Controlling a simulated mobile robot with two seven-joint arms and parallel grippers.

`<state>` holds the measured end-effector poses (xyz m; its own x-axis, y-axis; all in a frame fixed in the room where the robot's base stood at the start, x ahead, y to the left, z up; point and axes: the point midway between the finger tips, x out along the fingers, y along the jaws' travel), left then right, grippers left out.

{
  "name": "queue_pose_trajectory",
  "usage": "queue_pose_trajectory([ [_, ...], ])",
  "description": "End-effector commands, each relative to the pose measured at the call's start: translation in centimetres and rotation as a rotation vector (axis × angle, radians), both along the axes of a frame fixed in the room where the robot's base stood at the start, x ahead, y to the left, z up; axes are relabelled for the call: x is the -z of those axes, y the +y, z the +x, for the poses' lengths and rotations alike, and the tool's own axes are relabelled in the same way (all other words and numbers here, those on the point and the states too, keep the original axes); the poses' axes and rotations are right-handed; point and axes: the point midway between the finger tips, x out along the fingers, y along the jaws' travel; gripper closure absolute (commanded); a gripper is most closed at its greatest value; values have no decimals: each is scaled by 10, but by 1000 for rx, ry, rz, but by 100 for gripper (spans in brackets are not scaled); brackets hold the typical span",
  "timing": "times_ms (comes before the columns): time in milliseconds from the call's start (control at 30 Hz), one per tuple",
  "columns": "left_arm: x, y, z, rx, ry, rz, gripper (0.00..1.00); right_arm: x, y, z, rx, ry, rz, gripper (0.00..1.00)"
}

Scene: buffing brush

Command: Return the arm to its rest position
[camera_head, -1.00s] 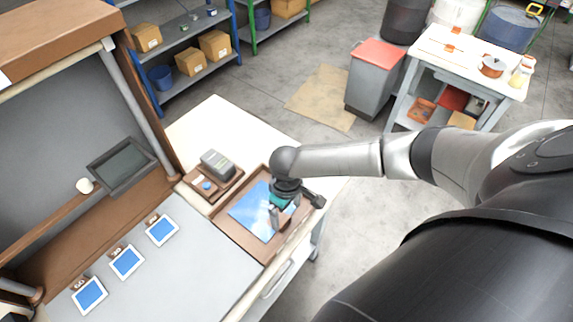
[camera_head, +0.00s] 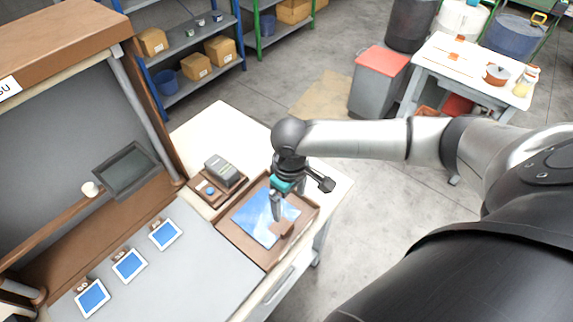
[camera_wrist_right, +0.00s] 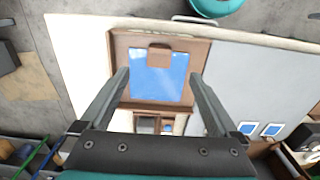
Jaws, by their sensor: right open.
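My right gripper (camera_head: 277,208) is open and empty, pointing down above the brown tray (camera_head: 232,238) on the workbench. A blue-and-white shiny sheet (camera_head: 252,222) lies in the tray. A brown block, seemingly the buffing brush (camera_head: 284,229), rests at the near right side of the sheet. In the right wrist view, the open fingers (camera_wrist_right: 160,76) frame the sheet (camera_wrist_right: 160,85), with the brush (camera_wrist_right: 159,53) beyond the fingertips at the sheet's far edge and the tray rim (camera_wrist_right: 118,48) around it. My left gripper is not in view.
A small brown holder with a grey device (camera_head: 222,169) stands behind the tray. Several blue-faced cards (camera_head: 129,265) lie on the grey mat (camera_head: 200,265). A wooden bench frame (camera_head: 150,110) rises at left. Floor right of the bench is clear near the red-lidded bin (camera_head: 380,80).

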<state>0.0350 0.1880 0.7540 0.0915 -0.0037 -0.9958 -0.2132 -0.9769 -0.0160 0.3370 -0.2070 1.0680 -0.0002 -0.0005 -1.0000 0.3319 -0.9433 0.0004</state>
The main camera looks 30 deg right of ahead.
Motion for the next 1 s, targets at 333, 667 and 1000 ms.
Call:
queue_pose_trajectory([
  [333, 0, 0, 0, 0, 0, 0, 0, 2, 14, -5, -29, -5, 21, 4],
  [667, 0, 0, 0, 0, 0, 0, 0, -7, 118, -43, -197, -140, 203, 4],
  [1000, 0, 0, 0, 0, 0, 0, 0, -37, 128, -73, -74, -301, 245, 4],
])
